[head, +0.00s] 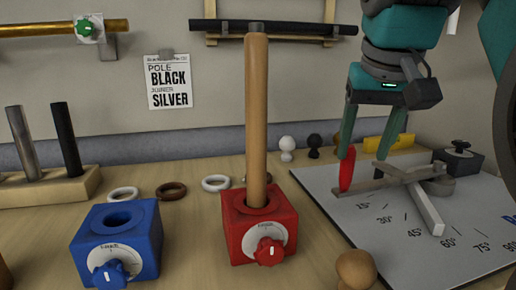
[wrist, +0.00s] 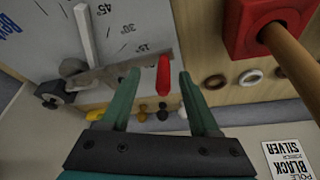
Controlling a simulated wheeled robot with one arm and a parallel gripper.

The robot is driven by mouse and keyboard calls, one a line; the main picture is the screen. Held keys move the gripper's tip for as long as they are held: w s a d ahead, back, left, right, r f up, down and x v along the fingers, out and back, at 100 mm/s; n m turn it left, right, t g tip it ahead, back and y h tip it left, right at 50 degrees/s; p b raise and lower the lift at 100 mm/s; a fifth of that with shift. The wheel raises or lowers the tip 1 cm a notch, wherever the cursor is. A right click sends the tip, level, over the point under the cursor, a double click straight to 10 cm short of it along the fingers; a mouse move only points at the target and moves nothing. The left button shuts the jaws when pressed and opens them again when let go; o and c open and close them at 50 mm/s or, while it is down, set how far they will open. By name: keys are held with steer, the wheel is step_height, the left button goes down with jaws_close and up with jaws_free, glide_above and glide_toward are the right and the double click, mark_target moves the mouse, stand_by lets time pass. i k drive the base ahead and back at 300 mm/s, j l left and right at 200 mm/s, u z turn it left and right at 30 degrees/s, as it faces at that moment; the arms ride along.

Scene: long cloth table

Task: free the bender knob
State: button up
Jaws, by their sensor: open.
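The bender is a pale grey plate (head: 385,255) with angle marks at the right of the head view. A grey bar (head: 385,180) lies across it, with an upright red grip (head: 347,170) at its left end. A pale arm (head: 426,209) also lies on the plate. A dark block with a black knob (head: 460,147) stands at the plate's back right, and it shows at the left of the wrist view (wrist: 48,95). My gripper (head: 362,157) is open over the bar's left end. In the wrist view the red grip (wrist: 163,75) appears between the green fingers; contact cannot be told.
A red block (head: 262,225) holds an upright wooden pole (head: 257,120). A blue block (head: 115,245) with an empty hole stands left of it. Several rings lie behind them. A rounded wooden knob (head: 356,270) is at the front. A yellow piece (head: 388,143) lies behind the plate.

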mark_target(460, 144)
steer(key=k, duration=0.85)
